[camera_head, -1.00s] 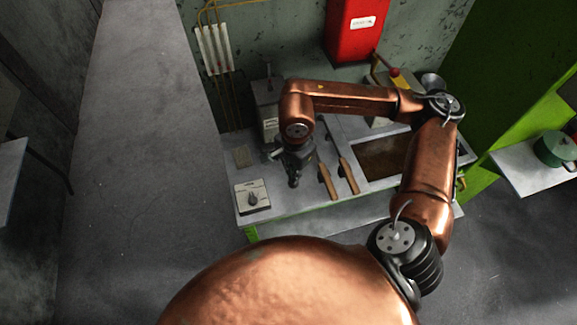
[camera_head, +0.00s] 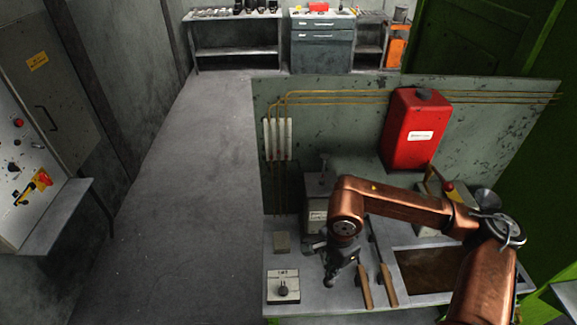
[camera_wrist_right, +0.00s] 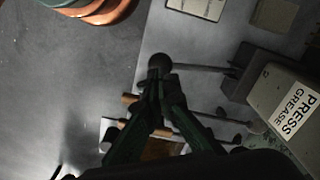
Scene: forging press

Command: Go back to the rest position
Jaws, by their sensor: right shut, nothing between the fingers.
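My right arm reaches in from the right in the head view, bent over a grey workbench (camera_head: 430,300). My right gripper (camera_head: 328,281) points down above the bench, to the left of two wooden-handled tools (camera_head: 365,285). In the right wrist view my right gripper (camera_wrist_right: 160,80) is shut, its dark fingers drawn together with nothing seen held in them. A dark ball-ended lever (camera_wrist_right: 200,68) shows by the fingertips; I cannot tell whether they touch. My left gripper is out of view.
A knob box (camera_head: 283,287) stands at the bench's front left. A press grease box (camera_wrist_right: 288,110) is right of the gripper in the wrist view. A red canister (camera_head: 414,130) stands behind the bench. A control cabinet (camera_head: 22,185) is at left. The floor (camera_head: 180,200) between is clear.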

